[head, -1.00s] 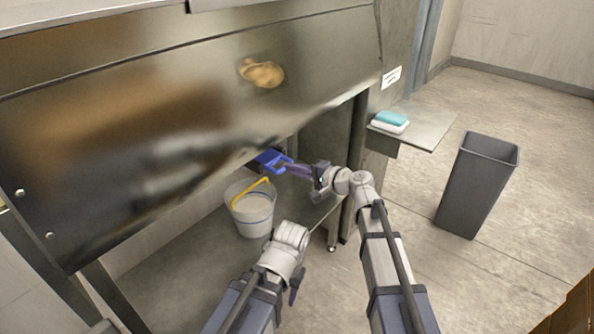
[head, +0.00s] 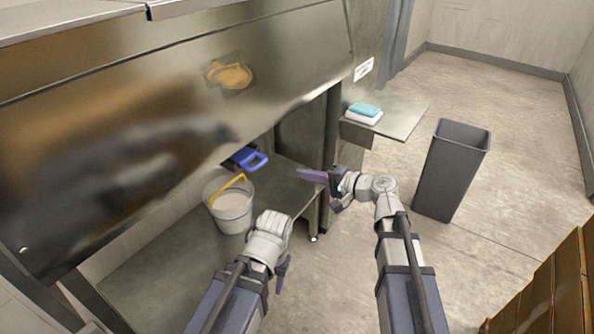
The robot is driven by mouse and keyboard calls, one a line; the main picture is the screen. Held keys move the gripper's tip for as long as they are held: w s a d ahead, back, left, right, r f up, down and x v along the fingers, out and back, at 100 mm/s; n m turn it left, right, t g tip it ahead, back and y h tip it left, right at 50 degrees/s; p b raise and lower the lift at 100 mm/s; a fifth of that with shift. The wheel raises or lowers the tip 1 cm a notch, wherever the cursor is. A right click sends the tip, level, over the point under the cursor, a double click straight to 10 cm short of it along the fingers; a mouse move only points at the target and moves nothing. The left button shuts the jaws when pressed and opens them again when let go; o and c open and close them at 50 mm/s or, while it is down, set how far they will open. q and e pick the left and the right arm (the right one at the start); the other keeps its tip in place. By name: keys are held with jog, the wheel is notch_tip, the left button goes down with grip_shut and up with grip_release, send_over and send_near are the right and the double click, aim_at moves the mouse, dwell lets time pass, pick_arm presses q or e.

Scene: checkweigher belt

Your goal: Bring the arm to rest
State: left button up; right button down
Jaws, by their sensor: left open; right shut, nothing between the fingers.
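My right arm reaches in from the bottom right. Its gripper (head: 312,176) is shut and empty, pointing left in front of the opening under the steel machine. It is apart from a blue object with a loop handle (head: 255,162), which sits at the opening's upper edge above the bucket. My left arm comes from the bottom left. Its gripper (head: 282,277) is open and points down, with its fingertips partly hidden by the wrist.
A white bucket with a yellow handle (head: 233,213) stands on the lower shelf (head: 160,265). A side shelf (head: 402,120) holds a teal and white stack (head: 364,112). A grey bin (head: 453,170) stands at right. Brown boxes (head: 545,295) fill the lower right corner. Open floor lies between.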

jog(key=shift+s+d, duration=0.1)
jog(key=shift+d, duration=0.05)
jog(key=s+a+f+n+g+h+p, duration=0.2)
jog(key=s+a+f+n+g+h, duration=0.15)
jog(key=s, duration=0.35)
jog(key=s+a+f+n+g+h+p, duration=0.2)
jog(key=s+f+n+g+p, duration=0.15)
jog(key=s, duration=0.25)
jog(key=s+d+f+n+g+h+p, duration=0.2)
jog(key=s+d+n+h, duration=0.1)
jog(key=s+d+h, duration=0.4)
jog(key=shift+s+n+h+p, duration=0.4)
jog(key=shift+s+h, duration=0.45)
jog(key=shift+s, duration=0.25)
